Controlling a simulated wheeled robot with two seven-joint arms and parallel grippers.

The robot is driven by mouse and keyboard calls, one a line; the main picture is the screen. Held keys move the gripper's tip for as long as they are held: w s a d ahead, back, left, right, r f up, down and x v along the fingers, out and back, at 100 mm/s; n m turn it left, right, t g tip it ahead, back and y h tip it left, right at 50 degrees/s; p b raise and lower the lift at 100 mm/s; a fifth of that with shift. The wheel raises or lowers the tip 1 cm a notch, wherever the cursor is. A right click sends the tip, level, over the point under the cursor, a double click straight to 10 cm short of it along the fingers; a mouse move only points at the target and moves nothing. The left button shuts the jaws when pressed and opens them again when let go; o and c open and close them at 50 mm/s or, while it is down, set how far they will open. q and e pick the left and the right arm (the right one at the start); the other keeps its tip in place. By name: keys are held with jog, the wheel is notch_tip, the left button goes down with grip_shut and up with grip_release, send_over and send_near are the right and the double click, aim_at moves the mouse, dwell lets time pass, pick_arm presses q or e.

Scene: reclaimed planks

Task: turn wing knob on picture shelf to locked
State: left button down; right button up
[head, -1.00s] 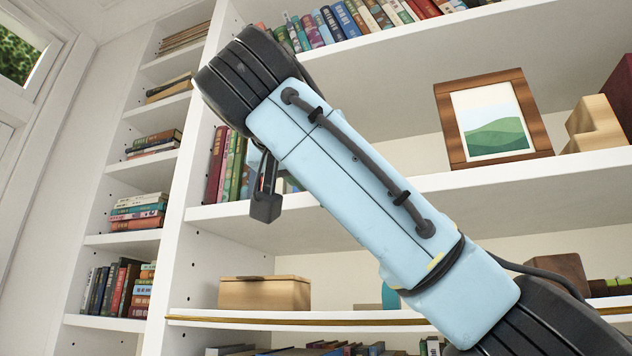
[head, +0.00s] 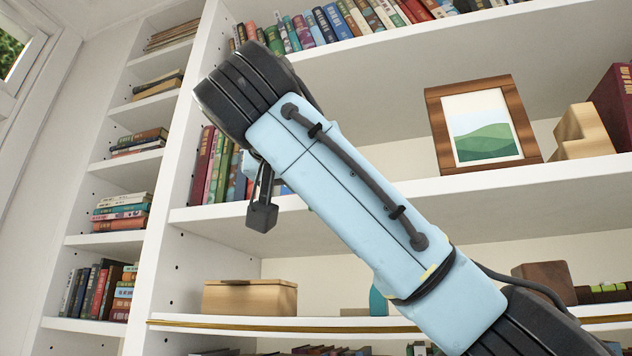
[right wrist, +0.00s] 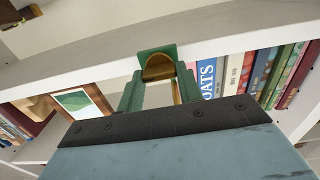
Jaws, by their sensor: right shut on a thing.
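The brass wing knob (right wrist: 158,67) is in the middle of the right wrist view, against a green piece at the white shelf edge (right wrist: 225,42). My right gripper (right wrist: 160,82) has its green fingers on either side of the knob and is shut on it. I cannot tell the knob's exact angle or any lock mark. In the head view my right arm comes in from the lower right and hides the knob and the fingers. The picture shelf (head: 400,197) carries a framed picture (head: 482,125), which also shows in the right wrist view (right wrist: 78,103). My left gripper is not in view.
Upright books (head: 213,165) stand behind my arm at the left of the picture shelf. A wooden block (head: 584,135) is right of the picture. A wooden box (head: 250,297) sits on the shelf below. A narrow bookcase (head: 130,170) is at the left.

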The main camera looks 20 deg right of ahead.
jog(key=n+b, duration=0.1)
jog(key=n, duration=0.8)
jog(key=n+b, duration=0.1)
jog(key=n, duration=0.7)
jog(key=shift+w+a+f+n+b, duration=0.1)
jog(key=shift+a+f+n+b, duration=0.1)
jog(key=shift+n+b, duration=0.2)
dwell(0.6)
jog(key=o, duration=1)
